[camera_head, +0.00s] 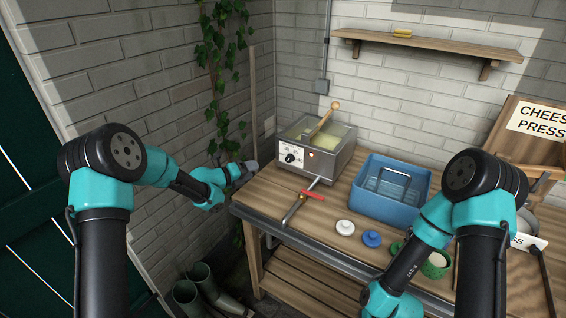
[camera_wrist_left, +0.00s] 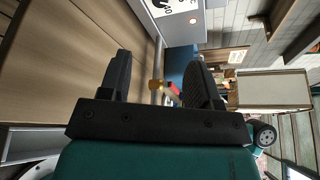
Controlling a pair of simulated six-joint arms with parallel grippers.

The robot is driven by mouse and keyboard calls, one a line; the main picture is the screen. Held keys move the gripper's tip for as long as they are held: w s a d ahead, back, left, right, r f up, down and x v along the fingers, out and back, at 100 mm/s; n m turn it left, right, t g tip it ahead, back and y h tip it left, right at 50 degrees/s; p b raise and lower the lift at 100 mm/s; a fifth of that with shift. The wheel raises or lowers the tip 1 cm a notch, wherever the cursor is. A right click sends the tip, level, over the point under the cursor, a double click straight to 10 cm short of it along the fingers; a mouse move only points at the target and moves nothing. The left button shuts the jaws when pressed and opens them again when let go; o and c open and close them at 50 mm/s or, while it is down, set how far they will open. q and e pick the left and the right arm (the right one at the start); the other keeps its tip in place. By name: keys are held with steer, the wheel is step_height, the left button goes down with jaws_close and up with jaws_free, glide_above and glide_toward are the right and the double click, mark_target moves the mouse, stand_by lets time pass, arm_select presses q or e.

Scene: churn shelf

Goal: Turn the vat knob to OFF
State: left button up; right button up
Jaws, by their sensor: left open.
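The steel vat (camera_head: 316,150) stands at the back left of the wooden table, holding pale yellow contents and a wooden-handled tool. Its black knob (camera_head: 290,158) sits on a white dial plate on the front; the pointer's setting is too small to read. In the left wrist view the knob (camera_wrist_left: 160,4) shows only partly at the top edge. My left gripper (camera_head: 248,168) is to the left of the vat, near the table's left edge, apart from the knob. Its fingers (camera_wrist_left: 160,75) are spread with nothing between them. My right arm is at the right front; its gripper is out of view.
A blue tub (camera_head: 390,190) stands right of the vat. White (camera_head: 345,227) and blue (camera_head: 372,239) lids lie in front. Boots (camera_head: 205,285) stand on the floor.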

mark_target(288, 161)
arm_select(q)
steer(key=x, duration=1.7)
steer(key=shift+w+d+f, duration=0.1)
steer(key=shift+w+d, duration=0.05)
steer(key=shift+w, duration=0.05)
steer(key=c, duration=0.8)
steer(key=shift+c, duration=0.2)
